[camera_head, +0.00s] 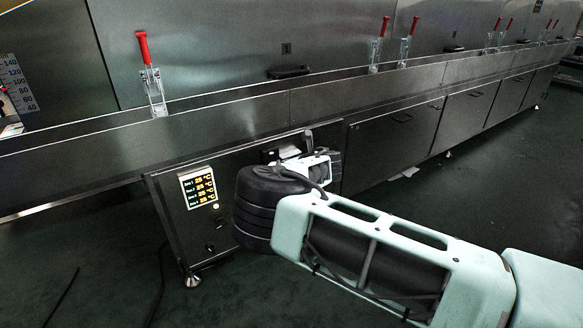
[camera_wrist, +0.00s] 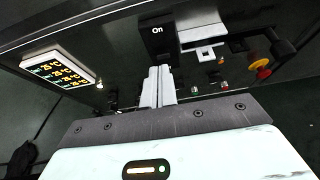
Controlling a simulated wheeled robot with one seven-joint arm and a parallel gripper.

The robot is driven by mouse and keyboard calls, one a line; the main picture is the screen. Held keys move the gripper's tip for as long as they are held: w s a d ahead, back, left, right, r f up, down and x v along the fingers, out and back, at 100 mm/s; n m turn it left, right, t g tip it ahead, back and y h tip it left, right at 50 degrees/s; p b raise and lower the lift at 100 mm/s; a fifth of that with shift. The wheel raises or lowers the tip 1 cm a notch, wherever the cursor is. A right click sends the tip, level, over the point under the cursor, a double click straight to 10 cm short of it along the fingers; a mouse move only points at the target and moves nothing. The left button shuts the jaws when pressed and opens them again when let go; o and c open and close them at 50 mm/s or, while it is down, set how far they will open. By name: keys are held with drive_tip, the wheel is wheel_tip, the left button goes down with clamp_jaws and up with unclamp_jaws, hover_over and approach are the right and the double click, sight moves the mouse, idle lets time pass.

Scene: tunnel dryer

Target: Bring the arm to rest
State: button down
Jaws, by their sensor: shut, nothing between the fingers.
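My gripper (camera_wrist: 159,74) is shut and empty in the wrist view. Its two pale fingers lie side by side and point at the dark front panel, just below a black switch box (camera_wrist: 157,38) marked "On". I cannot tell whether the fingertips touch the box. In the head view my arm reaches in from the lower right to the dryer's control cabinet (camera_head: 232,160), and my gripper (camera_head: 290,151) is partly hidden behind my own wrist.
A temperature display (camera_head: 198,187) is left of my wrist. A red-and-yellow knob (camera_wrist: 261,68) and small buttons sit right of my fingers. Red-handled clamps (camera_head: 143,50) line the dryer's upper edge. Cables lie on the left floor; the right floor (camera_head: 490,200) is mostly clear.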

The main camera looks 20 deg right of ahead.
drive_tip(key=shift+s+r, duration=0.15)
